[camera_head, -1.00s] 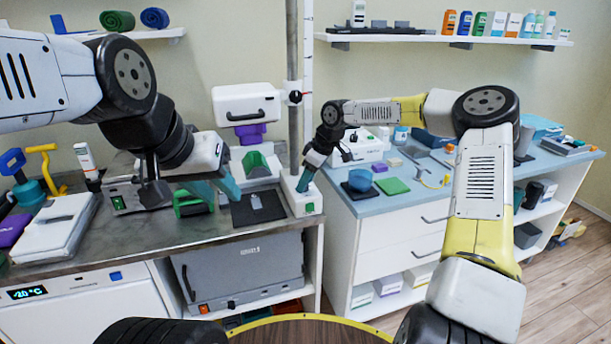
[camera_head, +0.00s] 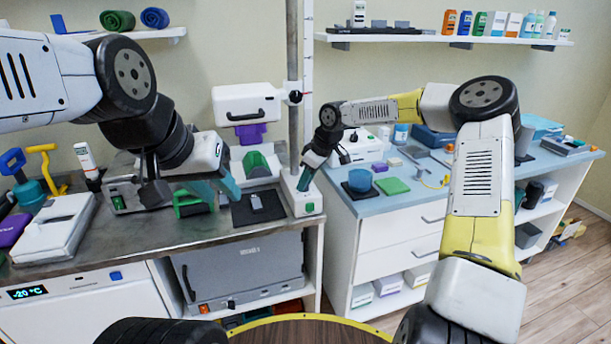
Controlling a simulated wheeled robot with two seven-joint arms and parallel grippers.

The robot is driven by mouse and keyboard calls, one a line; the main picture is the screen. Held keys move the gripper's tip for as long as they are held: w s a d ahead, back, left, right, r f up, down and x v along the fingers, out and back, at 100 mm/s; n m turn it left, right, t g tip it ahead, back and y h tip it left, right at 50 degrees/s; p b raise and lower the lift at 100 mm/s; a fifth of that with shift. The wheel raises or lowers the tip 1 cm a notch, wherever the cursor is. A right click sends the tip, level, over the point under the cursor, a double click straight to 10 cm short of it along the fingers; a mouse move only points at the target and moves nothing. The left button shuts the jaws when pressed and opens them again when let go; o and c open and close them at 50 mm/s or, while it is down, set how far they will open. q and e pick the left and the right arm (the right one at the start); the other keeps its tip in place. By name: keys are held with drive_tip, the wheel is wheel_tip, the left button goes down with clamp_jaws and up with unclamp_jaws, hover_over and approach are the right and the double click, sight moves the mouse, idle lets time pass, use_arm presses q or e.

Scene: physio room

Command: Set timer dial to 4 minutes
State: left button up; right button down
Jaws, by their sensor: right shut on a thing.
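The timer dial cannot be made out as a separate part. My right gripper (camera_head: 303,188) points down at the top of a white unit (camera_head: 297,201) with a green switch, at the foot of the metal post. It is shut on a small part there, probably the dial, which its fingers hide. My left gripper (camera_head: 215,190) has teal fingers that stand apart, with nothing seen between them. It hangs over the steel bench, left of the dark mat, near a green frame.
A dark mat (camera_head: 240,213) with a small grey piece lies left of the white unit. A green frame (camera_head: 186,204) stands near my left gripper. A white headpiece (camera_head: 247,103) hangs above. The blue counter (camera_head: 375,205) at right holds a blue cup (camera_head: 360,180) and green pad (camera_head: 393,186).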

sight(311, 195)
drive_tip(key=shift+a+r+m+t+h, duration=0.1)
drive_tip(key=shift+m+t+h, duration=0.25)
drive_tip(key=shift+m, duration=1)
drive_tip(key=shift+m+t+h, duration=0.25)
drive_tip(key=shift+m+t, duration=0.2)
drive_tip(key=shift+m, duration=0.9)
drive_tip(key=c, duration=1.1)
unclamp_jaws()
drive_tip(key=v, duration=0.7)
drive_tip(key=shift+s+r, duration=0.15)
drive_tip(key=shift+r, duration=0.2)
